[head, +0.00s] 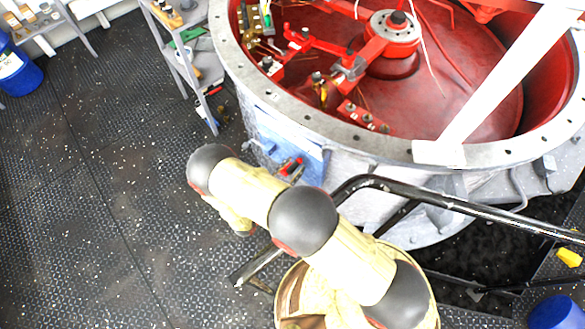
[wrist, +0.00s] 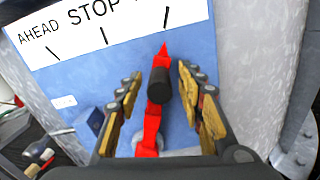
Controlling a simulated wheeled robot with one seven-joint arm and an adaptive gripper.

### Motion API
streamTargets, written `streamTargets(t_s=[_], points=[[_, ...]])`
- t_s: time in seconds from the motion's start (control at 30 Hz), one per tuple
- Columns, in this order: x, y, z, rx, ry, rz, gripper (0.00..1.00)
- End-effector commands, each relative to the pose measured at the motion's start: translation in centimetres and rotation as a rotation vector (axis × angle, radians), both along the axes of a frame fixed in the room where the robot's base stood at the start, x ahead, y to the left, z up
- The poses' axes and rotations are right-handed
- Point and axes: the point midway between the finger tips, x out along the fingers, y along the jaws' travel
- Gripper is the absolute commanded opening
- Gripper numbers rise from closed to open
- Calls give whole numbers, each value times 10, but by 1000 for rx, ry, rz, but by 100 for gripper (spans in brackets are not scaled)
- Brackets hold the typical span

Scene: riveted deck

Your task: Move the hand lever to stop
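The hand lever (wrist: 152,125) is red with a black cylindrical grip (wrist: 159,86) and a red pointed tip. In the wrist view it stands nearly upright in front of a blue panel (wrist: 85,75). Its tip points towards the rightmost of the marks on a white label plate (wrist: 75,30), right of the middle mark under STOP. AHEAD is at left; the right-hand word is cut off. My gripper (wrist: 160,84) is open, with one finger on each side of the black grip and gaps showing. In the head view, the lever's red part (head: 290,167) shows beyond my arm; my fingers are hidden.
A large round grey metal housing (head: 350,135) with red insides stands behind the panel. A black handrail (head: 440,198) runs close to my arm at right. A grey shelf (head: 185,60) stands at the upper left. The deck at left is mostly clear.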

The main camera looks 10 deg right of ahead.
Motion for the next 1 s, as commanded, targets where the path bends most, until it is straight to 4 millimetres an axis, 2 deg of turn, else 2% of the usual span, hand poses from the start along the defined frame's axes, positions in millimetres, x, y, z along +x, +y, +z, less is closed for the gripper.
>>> streamTargets(t_s=[0.3, 0.9, 1.0], points=[[2, -1, 0, 1, -1, 1, 37], [2, -1, 0, 1, -1, 1, 3], [2, -1, 0, 1, -1, 1, 0]])
